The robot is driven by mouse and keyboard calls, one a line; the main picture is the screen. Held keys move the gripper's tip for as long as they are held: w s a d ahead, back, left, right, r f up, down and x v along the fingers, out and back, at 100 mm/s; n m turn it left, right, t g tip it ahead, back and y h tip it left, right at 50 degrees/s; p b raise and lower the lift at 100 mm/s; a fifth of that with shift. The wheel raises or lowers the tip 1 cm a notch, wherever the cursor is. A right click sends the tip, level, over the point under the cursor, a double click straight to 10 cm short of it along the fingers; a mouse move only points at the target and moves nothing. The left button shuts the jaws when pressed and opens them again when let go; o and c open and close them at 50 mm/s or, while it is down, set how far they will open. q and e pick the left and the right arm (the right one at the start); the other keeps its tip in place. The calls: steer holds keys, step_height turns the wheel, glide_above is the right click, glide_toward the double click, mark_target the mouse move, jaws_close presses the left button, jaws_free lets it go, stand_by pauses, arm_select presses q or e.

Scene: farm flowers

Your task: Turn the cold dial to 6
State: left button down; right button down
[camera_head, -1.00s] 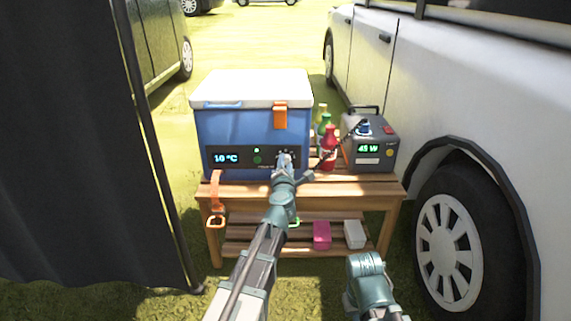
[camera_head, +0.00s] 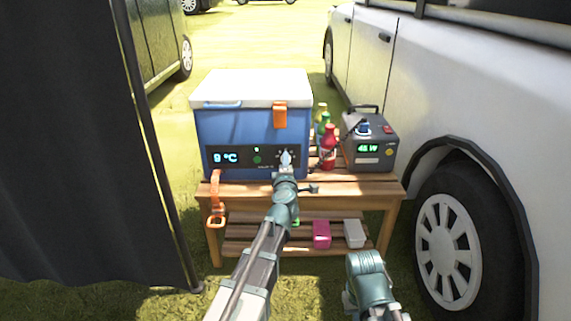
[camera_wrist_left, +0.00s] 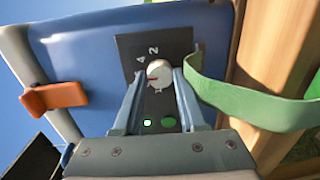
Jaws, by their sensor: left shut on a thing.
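The blue cooler (camera_head: 240,128) with a white lid stands on a wooden bench. Its dark front panel (camera_head: 227,157) has a lit temperature display that appears to read 9 °C. My left gripper (camera_head: 286,162) is at the panel's right end. In the left wrist view the round, pale cold dial (camera_wrist_left: 158,73) sits between the fingertips of my left gripper (camera_wrist_left: 159,78), which is shut on it. A dark reddish mark shows on the dial's face. The digits 4 and 2 show beside it; other digits are hidden.
A grey power box (camera_head: 369,145) and several bottles, one a red bottle (camera_head: 329,150), stand right of the cooler. The bench (camera_head: 345,188) has a lower shelf with a pink block (camera_head: 321,234) and a white block (camera_head: 354,234). A green band (camera_wrist_left: 250,105) passes close to my left gripper.

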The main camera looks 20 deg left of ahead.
stand_by(0.4)
arm_select(q)
steer(key=shift+c, duration=2.3)
jaws_free()
